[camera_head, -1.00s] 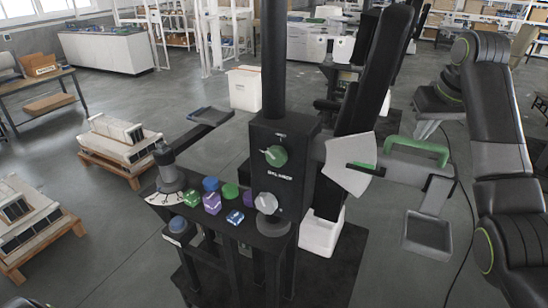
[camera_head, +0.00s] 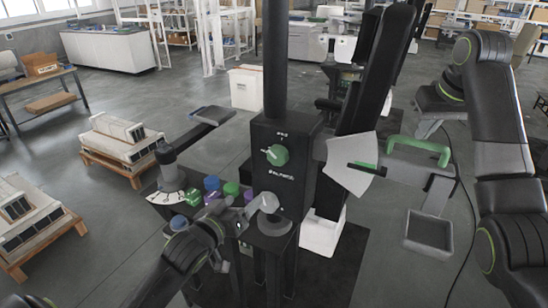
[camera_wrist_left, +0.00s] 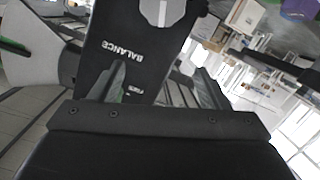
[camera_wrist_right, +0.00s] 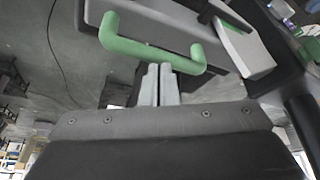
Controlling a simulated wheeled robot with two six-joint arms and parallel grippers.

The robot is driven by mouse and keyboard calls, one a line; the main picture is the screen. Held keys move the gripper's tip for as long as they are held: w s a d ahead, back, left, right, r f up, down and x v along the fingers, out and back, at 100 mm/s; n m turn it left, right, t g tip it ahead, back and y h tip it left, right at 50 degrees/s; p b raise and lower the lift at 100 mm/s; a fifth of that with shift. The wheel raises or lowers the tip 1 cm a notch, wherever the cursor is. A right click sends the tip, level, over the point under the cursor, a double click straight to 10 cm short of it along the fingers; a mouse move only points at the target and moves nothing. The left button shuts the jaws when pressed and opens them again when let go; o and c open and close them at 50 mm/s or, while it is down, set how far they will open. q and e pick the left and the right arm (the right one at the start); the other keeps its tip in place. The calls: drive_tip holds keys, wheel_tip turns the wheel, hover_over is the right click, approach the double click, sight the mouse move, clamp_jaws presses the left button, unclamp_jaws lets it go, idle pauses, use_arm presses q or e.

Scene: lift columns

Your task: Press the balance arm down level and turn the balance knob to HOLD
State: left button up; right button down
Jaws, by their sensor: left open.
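The black balance box (camera_head: 287,182) stands on its column, with a green knob (camera_head: 276,155) on its upper front and a grey round knob (camera_head: 268,204) lower down. The grey knob also shows at the top of the left wrist view (camera_wrist_left: 160,10), by the upside-down BALANCE lettering. The balance arm (camera_head: 405,170) extends right and carries a green handle (camera_head: 420,150). My left gripper (camera_head: 238,213) is open and empty, just left of the grey knob, apart from it. My right gripper (camera_wrist_right: 158,85) is shut and empty, close to the green handle (camera_wrist_right: 150,50); contact is unclear.
A pale fan-shaped scale (camera_head: 350,165) with a green segment sits beside the box. A grey tray (camera_head: 428,233) hangs from the balance arm. Several coloured blocks (camera_head: 212,184) and a lever dial (camera_head: 166,180) are on the bench at left. Pallets (camera_head: 120,150) lie further left.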

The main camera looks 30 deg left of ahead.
use_arm(q)
drive_tip(key=t+h, duration=0.2)
approach(276, 157)
use_arm(e)
drive_tip(key=shift+f, duration=0.1)
use_arm(q)
drive_tip(key=w, duration=0.9)
drive_tip(key=shift+w+d, duration=0.25)
drive_tip(key=shift+d, duration=0.15)
drive_tip(key=c, duration=1)
drive_tip(key=shift+m, duration=0.5)
drive_tip(key=m, duration=0.4)
use_arm(e)
drive_tip(key=shift+a, duration=0.1)
use_arm(q)
drive_tip(key=m, duration=0.4)
drive_tip(key=shift+d+r+m+g+y, duration=0.1)
drive_tip(key=shift+m+g+y, duration=0.3)
drive_tip(key=shift+o, duration=0.2)
